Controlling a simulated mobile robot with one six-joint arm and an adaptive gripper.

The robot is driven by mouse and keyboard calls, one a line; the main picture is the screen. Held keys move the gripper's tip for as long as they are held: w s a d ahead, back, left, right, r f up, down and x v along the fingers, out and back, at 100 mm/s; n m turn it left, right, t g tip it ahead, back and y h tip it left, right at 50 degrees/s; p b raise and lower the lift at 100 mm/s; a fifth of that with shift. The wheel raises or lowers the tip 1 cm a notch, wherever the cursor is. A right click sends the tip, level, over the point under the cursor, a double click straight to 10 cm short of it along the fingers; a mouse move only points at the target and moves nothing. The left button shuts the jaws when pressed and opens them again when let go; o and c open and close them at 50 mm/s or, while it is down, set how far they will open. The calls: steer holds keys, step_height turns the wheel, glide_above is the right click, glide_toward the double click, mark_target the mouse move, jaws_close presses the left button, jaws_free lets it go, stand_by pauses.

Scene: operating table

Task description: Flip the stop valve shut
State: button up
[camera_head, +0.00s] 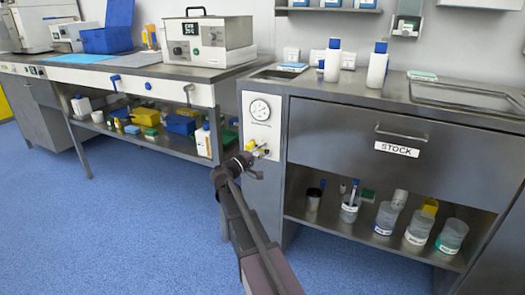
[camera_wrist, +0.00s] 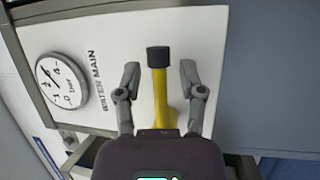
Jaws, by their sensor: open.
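The stop valve's yellow lever (camera_wrist: 160,92) with a black tip (camera_wrist: 159,56) is on a white panel (camera_wrist: 112,45) labelled WATER MAIN. In the wrist view the lever points to the top of the picture, along the line of the label's text. My gripper (camera_wrist: 160,68) is open, with one finger on each side of the lever and a visible gap on both sides. The black tip reaches a little past the fingertips in the picture. In the head view my gripper (camera_head: 258,155) is at the panel, partly hiding the yellow lever (camera_head: 250,145). The valve's base is hidden behind my gripper.
A round gauge (camera_head: 259,110) is above the valve on the same panel. The STOCK drawer (camera_head: 380,150) and an open shelf with beakers (camera_head: 384,218) are to the right. The left bench has blue handles (camera_head: 115,79) on its front. Blue floor (camera_head: 130,230) is clear in front.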

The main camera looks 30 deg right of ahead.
jaws_close()
